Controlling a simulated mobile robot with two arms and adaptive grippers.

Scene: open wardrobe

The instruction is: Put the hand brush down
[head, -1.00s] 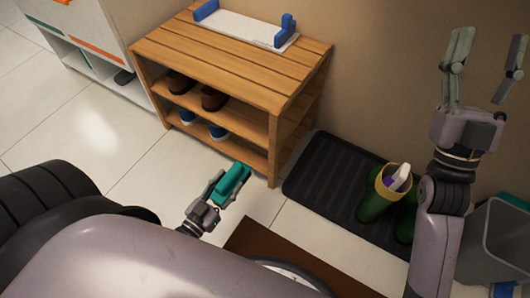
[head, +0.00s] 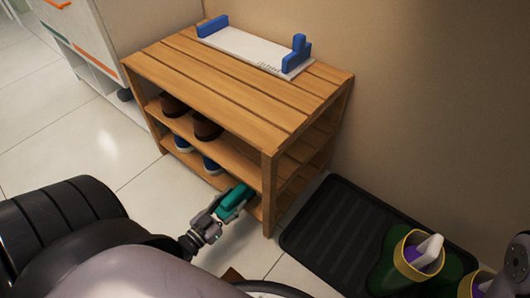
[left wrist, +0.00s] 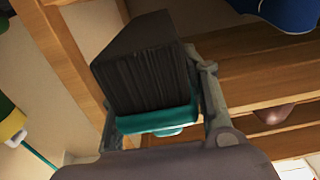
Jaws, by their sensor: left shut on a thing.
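The hand brush (head: 235,199) has a teal back and shows in the head view near the front right post of the wooden shoe rack. My left gripper (head: 218,212) is shut on it, in front of the rack's lower shelves. In the left wrist view the brush (left wrist: 148,75) shows dark bristles above a teal base (left wrist: 158,120), between the two fingers of my left gripper (left wrist: 160,105). Whether the brush touches the rack cannot be told. My right gripper is out of view; only a part of my right arm shows at the right edge of the head view.
The slatted shoe rack (head: 270,105) holds a white board with blue ends (head: 250,48) on top, and brown shoes (head: 205,127) and blue shoes (head: 211,165) on its shelves. A black ribbed mat (head: 335,235) with green boots (head: 390,268) lies to the right.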

